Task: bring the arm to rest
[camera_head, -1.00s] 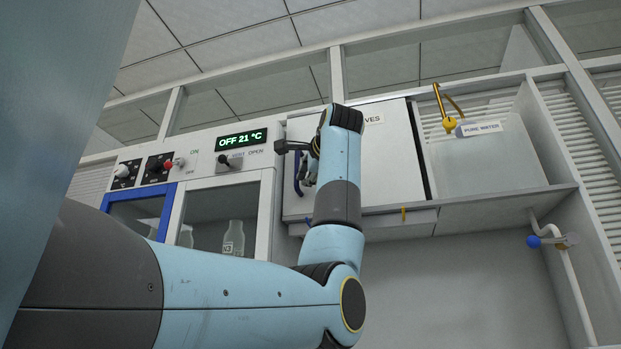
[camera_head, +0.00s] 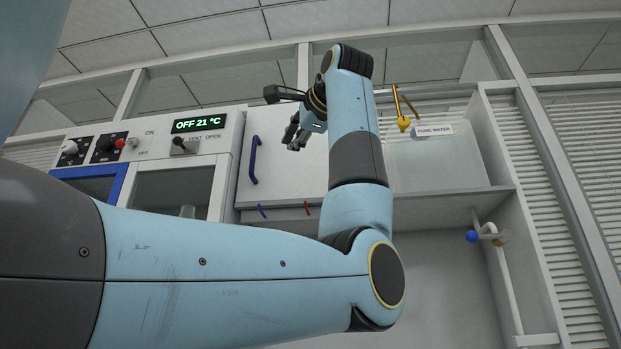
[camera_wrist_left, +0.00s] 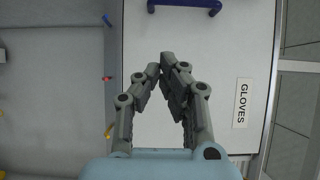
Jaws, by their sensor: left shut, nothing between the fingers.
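My left arm (camera_head: 240,250) reaches in from the left in the head view and bends upward at the elbow. Its left gripper (camera_head: 293,138) hangs in front of the white cabinet door, to the right of the blue handle (camera_head: 253,160). In the left wrist view the gripper's fingertips (camera_wrist_left: 164,62) meet, with nothing between them. The door (camera_wrist_left: 215,60) with its GLOVES label (camera_wrist_left: 241,103) lies beyond the fingers, and the blue handle (camera_wrist_left: 185,4) is at the top edge, apart from them. My right gripper is in neither view.
A control panel (camera_head: 150,148) with an "OFF 21 °C" display (camera_head: 198,124) is at left. Red (camera_head: 307,208) and blue (camera_head: 262,210) small levers sit below the door. A yellow tap (camera_head: 402,121) and a blue-knobbed pipe (camera_head: 473,236) are at right.

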